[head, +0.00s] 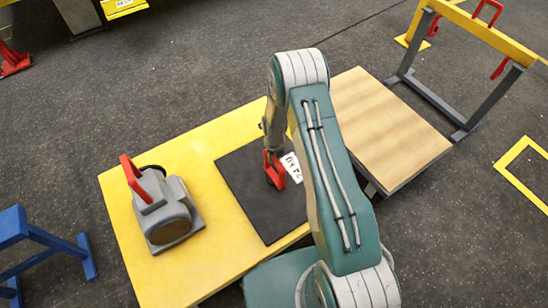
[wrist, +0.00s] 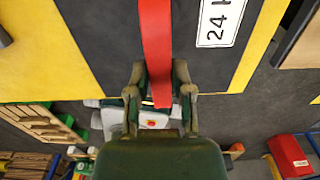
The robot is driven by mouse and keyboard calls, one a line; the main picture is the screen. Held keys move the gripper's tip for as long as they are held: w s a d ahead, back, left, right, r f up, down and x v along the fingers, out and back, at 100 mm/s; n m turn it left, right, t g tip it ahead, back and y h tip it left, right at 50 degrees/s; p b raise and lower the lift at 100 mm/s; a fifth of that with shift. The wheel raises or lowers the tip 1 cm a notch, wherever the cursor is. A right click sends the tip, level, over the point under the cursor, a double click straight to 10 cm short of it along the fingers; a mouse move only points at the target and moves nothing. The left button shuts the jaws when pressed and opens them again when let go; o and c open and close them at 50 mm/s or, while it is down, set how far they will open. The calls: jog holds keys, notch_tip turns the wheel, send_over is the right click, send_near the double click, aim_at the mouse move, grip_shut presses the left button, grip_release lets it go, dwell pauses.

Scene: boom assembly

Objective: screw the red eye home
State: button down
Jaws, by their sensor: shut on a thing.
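My gripper (wrist: 160,75) is shut on a red eye (wrist: 156,35), which shows as a red bar between the two fingers in the wrist view. In the head view the red eye (head: 274,172) hangs below my wrist, low over the black mat (head: 250,207) on the yellow table. I cannot tell whether its lower end touches the mat or sits in anything. Another red loop (head: 132,178) stands up from the grey machine housing (head: 166,212) at the table's left. My arm hides part of the mat's right side.
The yellow table (head: 125,225) has bare room around the housing. A wood-topped platform (head: 385,120) stands at the right, with a grey and yellow frame (head: 480,37) behind. A blue trestle (head: 40,240) stands at the left.

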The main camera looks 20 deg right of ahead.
jog(key=shift+w+r, duration=0.15)
jog(key=shift+w, duration=0.1)
jog(key=c, duration=0.5)
grip_release()
jog(key=shift+s, duration=0.1)
notch_tip(320, 180, up, 12)
jog(key=shift+a+f, duration=0.1)
jog(key=shift+f, duration=0.05)
